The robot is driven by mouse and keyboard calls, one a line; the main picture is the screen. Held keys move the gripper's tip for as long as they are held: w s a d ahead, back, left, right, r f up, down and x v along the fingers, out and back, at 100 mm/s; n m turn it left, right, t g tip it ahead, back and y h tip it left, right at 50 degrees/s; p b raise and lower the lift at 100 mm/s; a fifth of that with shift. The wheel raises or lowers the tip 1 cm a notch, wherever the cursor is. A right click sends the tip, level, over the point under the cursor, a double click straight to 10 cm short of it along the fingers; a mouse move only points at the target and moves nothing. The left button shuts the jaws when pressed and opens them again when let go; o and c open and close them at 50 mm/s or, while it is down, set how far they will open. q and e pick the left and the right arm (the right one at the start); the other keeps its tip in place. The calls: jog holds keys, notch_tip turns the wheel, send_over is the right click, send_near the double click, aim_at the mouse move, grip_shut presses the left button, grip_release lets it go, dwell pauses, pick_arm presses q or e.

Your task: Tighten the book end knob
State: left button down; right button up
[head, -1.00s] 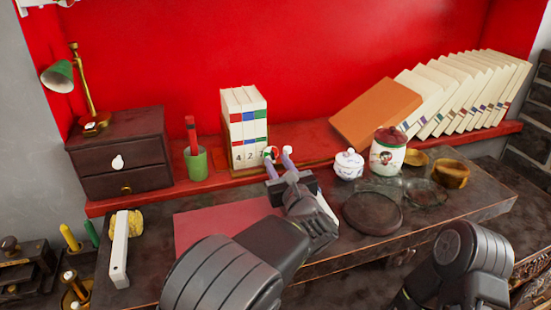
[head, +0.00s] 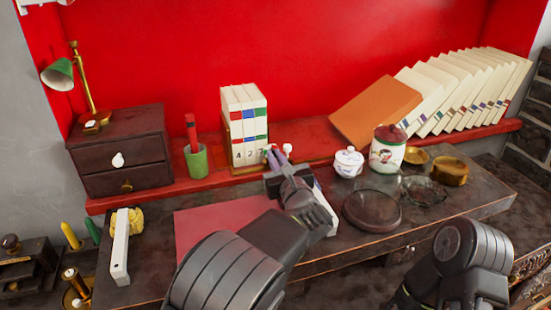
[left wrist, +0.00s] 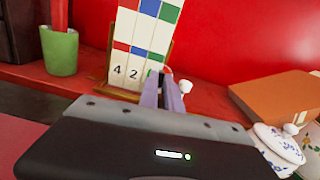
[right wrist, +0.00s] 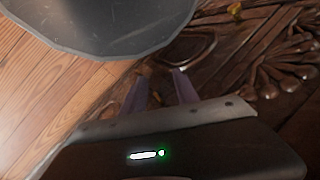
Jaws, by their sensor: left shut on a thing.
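The wooden book end (head: 250,171) holds several upright white books (head: 243,112) with red, blue and green bands on the back shelf. My left gripper (head: 277,151) is at its lower right corner, with the fingers close together and shut on the book end knob. The knob is mostly hidden by the fingers. In the left wrist view, the left gripper (left wrist: 162,84) reaches to the right side of the book end (left wrist: 118,93). A small white rounded bit shows just right of the fingers. My right gripper (right wrist: 158,88) is open and empty in the right wrist view.
A green cup (head: 196,162) and a drawer box (head: 120,150) stand left of the books. A white lidded pot (head: 348,163), a jar (head: 387,152) and an orange book (head: 375,112) are to the right. A pink mat (head: 215,225) lies in front.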

dwell(0.3)
pick_arm(q)
jog(key=shift+f+b, duration=0.2)
jog(key=shift+b, duration=0.25)
jog(key=f+m+b, duration=0.1)
jog(key=b, duration=0.8)
jog(key=shift+d+f+b, duration=0.1)
jog(key=shift+d+b, duration=0.05)
jog(key=shift+b, duration=0.15)
jog(key=shift+r+b, duration=0.2)
jog(key=shift+b, duration=0.15)
jog(key=shift+r, duration=0.3)
jog(key=c, duration=1.5)
grip_release()
jog(key=shift+r, duration=0.25)
jog(key=shift+c, duration=0.2)
jog(key=shift+v, duration=3.85)
